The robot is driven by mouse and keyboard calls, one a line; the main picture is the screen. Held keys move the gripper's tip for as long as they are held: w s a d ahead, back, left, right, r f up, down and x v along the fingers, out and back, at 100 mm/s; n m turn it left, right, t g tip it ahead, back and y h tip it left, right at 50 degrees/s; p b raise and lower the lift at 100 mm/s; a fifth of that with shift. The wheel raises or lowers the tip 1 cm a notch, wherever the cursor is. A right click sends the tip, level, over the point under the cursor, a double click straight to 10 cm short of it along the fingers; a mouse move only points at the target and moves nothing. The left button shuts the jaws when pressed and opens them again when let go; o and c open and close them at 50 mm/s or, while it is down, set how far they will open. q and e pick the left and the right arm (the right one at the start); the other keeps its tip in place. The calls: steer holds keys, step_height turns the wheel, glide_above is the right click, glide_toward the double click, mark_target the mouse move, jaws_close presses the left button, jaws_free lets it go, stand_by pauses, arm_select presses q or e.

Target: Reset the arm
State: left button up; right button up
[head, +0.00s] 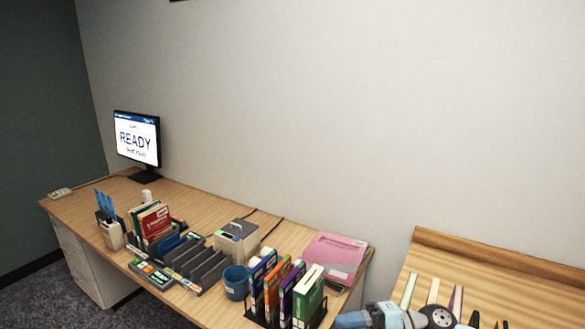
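Neither of my grippers shows in the head view, so I cannot see whether they are open or shut. No arm of mine can be clearly made out. A blue, grey and black rounded object (385,317) is cut off by the bottom edge, right of centre; I cannot tell what it is.
A wooden desk (205,200) runs along the wall with a monitor (137,138) reading READY, a book rack, dark slotted holders (195,262), a blue mug (236,282), upright books (308,297) and a pink folder (335,256). A second wooden table (500,280) at right holds several thin strips.

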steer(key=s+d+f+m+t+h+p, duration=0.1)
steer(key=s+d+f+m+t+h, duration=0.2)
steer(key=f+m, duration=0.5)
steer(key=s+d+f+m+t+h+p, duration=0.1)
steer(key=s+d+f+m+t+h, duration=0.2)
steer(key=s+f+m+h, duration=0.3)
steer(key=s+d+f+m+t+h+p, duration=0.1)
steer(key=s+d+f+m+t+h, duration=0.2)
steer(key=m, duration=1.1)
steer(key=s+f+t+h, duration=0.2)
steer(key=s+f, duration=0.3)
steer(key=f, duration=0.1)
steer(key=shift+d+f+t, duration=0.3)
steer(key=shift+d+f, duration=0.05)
